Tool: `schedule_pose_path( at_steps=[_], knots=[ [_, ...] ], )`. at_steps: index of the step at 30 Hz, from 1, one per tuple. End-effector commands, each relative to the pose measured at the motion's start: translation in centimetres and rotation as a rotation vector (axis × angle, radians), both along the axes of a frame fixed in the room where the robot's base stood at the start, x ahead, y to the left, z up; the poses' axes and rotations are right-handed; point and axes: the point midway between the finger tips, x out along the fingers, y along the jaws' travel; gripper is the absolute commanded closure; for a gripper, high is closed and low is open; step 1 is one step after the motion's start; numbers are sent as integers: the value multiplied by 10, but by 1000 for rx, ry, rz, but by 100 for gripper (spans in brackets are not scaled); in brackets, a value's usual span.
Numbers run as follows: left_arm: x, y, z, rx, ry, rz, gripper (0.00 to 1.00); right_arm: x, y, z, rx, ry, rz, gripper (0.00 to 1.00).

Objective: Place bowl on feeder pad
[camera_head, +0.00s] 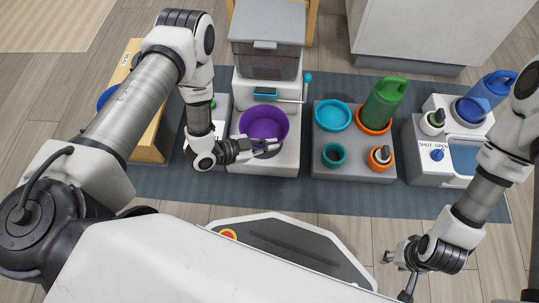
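A purple bowl (264,121) is at the feeder, over its light base pad (286,160). Whether it rests flat on the pad or is held slightly above cannot be told. The feeder (266,60) has a grey lidded hopper behind the bowl. My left gripper (272,147) reaches in from the left at the bowl's front rim. Its fingers overlap the front of the bowl, and whether they grip the rim is unclear. My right gripper (396,277) hangs low at the right front, away from the objects, with its fingers partly visible.
A grey tray (353,168) right of the feeder holds a cyan bowl (332,116), a green jug (385,98), a teal cup (333,155) and an orange dish with a bottle (380,157). A white station (424,167) with a blue jug (488,92) stands further right.

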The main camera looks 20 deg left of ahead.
Motion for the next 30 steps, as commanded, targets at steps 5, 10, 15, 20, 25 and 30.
schedule_pose_path(
  at_steps=[5, 10, 15, 20, 25, 30],
  knots=[
    [0, 0, -29, 0, -2, 0, 100, 1, 0, -19, 0, -4, -3, 60],
    [1, 0, -43, 0, -3, 1, 100, 2, -1, -27, -1, -5, -6, 60],
    [1, 0, -41, 0, -2, 1, 100, 2, -1, -25, -1, -5, -6, 60],
    [1, 0, -44, 0, 0, 1, 74, 2, -1, -26, -1, -5, -6, 60],
    [0, 0, -44, 0, 0, 1, 69, 2, -1, -26, -1, -5, -6, 60],
    [1, 0, -42, 0, -2, 0, 69, 2, -1, -25, -1, -5, -6, 60]
  ],
)
